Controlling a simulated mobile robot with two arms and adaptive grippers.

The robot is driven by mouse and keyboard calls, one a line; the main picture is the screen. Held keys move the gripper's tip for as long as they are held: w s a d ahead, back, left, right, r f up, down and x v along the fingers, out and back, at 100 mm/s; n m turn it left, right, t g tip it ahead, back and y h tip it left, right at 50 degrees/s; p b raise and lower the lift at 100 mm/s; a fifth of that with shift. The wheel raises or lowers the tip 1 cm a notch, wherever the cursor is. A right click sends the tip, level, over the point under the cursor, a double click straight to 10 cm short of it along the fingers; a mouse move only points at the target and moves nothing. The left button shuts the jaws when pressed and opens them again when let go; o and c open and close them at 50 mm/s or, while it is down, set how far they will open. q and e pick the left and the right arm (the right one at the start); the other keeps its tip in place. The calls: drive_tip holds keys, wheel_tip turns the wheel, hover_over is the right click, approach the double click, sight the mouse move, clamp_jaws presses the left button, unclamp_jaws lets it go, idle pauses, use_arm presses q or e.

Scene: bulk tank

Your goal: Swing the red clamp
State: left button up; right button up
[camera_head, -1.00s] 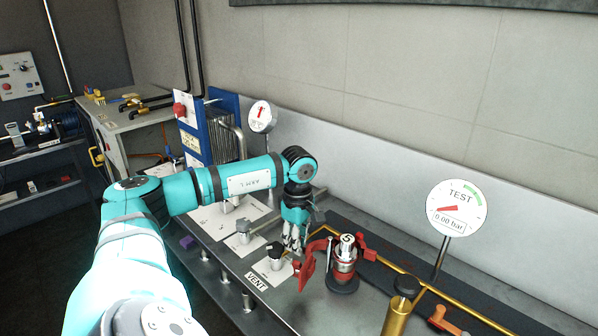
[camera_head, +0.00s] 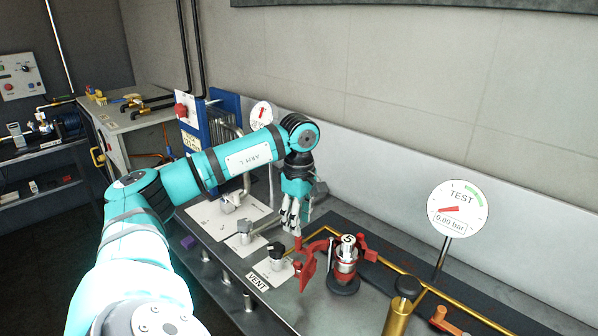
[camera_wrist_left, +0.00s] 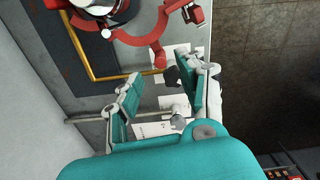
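The red clamp (camera_head: 308,266) sits around a red and silver fitting (camera_head: 345,262) on the bench, its arms spread apart. It also shows at the top of the left wrist view (camera_wrist_left: 150,40), its curved arms standing open. My left gripper (camera_head: 291,226) points down above the bench, behind and left of the clamp, and touches nothing I can see. In the left wrist view my left gripper (camera_wrist_left: 160,82) has its two fingers spread with nothing between them. My right gripper is in neither view.
A black vent knob (camera_head: 276,252) and a grey knob (camera_head: 243,228) stand left of the clamp. A brass pipe (camera_head: 440,293) runs behind it. A TEST gauge (camera_head: 458,208) reading 0.00 bar and a brass cylinder (camera_head: 398,312) stand to the right.

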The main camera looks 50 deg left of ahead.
use_arm(q)
drive_tip(key=shift+r, duration=2.4)
